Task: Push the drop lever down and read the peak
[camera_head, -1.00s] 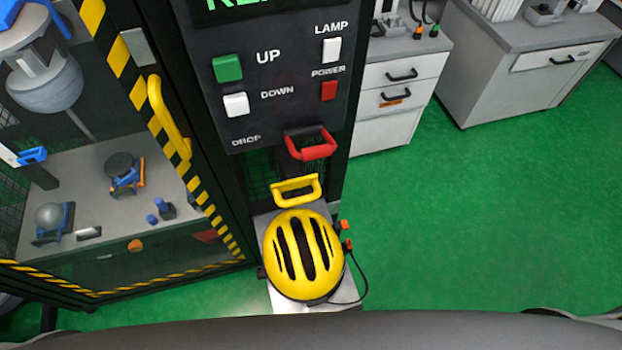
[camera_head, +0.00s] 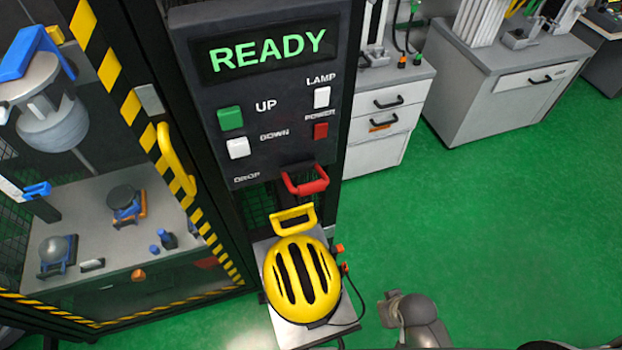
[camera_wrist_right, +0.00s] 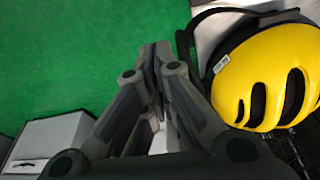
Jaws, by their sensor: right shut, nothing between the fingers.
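The red drop lever (camera_head: 306,182) sticks out at the lower right of the black control panel (camera_head: 205,75), right of the word DROP. The panel's display (camera_head: 268,51) reads READY in green. In the head view part of my right arm shows at the bottom, right of the yellow helmet (camera_head: 301,281), well below the lever. In the right wrist view my right gripper (camera_wrist_right: 153,50) is shut and empty, with the helmet (camera_wrist_right: 265,80) close to its right. The lever is not in the wrist view. My left gripper is not in view.
A yellow handle (camera_head: 293,219) stands just behind the helmet, below the lever. The helmet rests on a small grey platform (camera_head: 285,332) with a cable. A striped glass cabinet (camera_head: 118,75) stands left. Green floor (camera_head: 490,230) is clear at right; white drawers (camera_head: 385,125) stand behind.

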